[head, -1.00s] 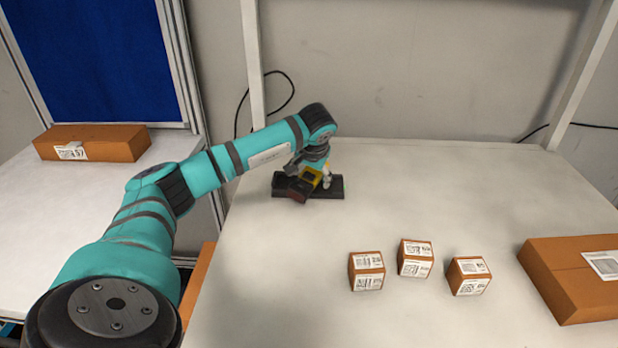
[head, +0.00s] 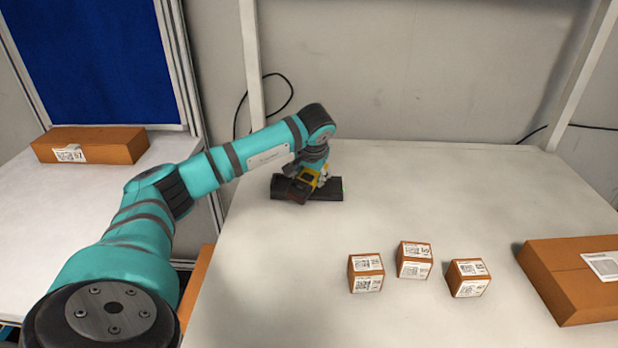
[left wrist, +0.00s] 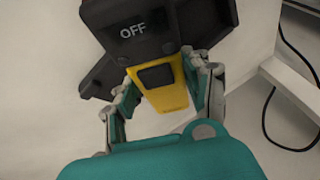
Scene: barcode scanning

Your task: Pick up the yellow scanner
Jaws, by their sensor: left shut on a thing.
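The yellow and black scanner (head: 308,179) is at the black stand (head: 330,191) near the back of the table. It also shows in the left wrist view (left wrist: 166,92), with its yellow handle between the fingers and a black head marked OFF. My left gripper (head: 321,176) is shut on the scanner's handle, and both fingers show on either side of it in the left wrist view (left wrist: 163,88). The arm partly hides the scanner in the head view. I cannot tell whether the scanner still touches the stand. My right gripper is not in view.
Three small labelled boxes (head: 414,261) stand at the front middle of the white table (head: 440,190). A larger brown box (head: 570,285) lies at the right. Another box (head: 90,145) is on the left side table. A black cable (head: 285,95) hangs at the back wall.

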